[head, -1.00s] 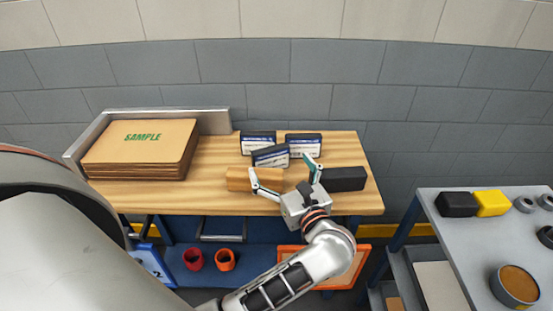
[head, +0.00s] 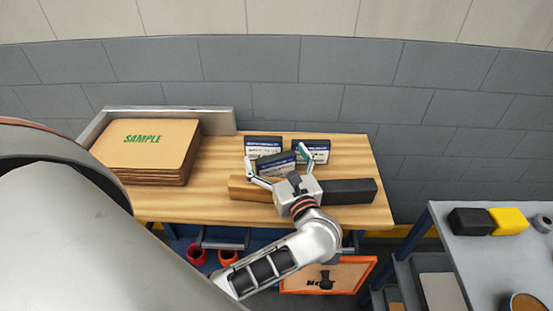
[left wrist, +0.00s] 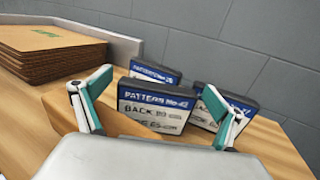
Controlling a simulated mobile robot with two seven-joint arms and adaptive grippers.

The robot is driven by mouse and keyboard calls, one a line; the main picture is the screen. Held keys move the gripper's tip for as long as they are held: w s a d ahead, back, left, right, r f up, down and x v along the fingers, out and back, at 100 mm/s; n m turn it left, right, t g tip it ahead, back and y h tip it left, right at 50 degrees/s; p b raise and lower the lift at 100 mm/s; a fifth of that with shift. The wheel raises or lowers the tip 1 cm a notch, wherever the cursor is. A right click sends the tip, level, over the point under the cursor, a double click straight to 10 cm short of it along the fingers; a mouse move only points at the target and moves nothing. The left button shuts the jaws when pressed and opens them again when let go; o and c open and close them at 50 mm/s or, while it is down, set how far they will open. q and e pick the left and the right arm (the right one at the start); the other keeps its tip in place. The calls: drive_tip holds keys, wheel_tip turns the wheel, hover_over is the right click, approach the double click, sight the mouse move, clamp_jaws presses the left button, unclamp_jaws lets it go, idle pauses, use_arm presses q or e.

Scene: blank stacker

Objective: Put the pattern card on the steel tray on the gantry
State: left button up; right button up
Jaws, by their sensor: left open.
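Three dark pattern cards with white-and-blue labels stand on the wooden bench. The front pattern card (head: 275,165) stands ahead of the back left card (head: 263,145) and the back right card (head: 316,150). In the left wrist view the front card (left wrist: 155,108) reads "PATTERN No-42" and faces me. My left gripper (head: 277,161) is open, its fingers spread to either side of the front card and just short of it or beside it; contact cannot be told. My right gripper is not in view. I cannot make out a steel tray on a gantry.
A tan block (head: 248,189) and a black block (head: 350,191) lie at the bench front. A stack of "SAMPLE" boards (head: 145,155) sits against a metal fence (head: 222,121). A grey table (head: 470,260) at right holds black and yellow blocks.

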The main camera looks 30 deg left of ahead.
use_arm(q)
drive_tip(key=shift+s+d, duration=0.1)
drive_tip(key=shift+s, duration=0.05)
drive_tip(key=shift+c, duration=0.4)
drive_tip(key=c, duration=1.2)
drive_tip(key=shift+c, duration=0.6)
drive_tip(key=shift+r, duration=0.15)
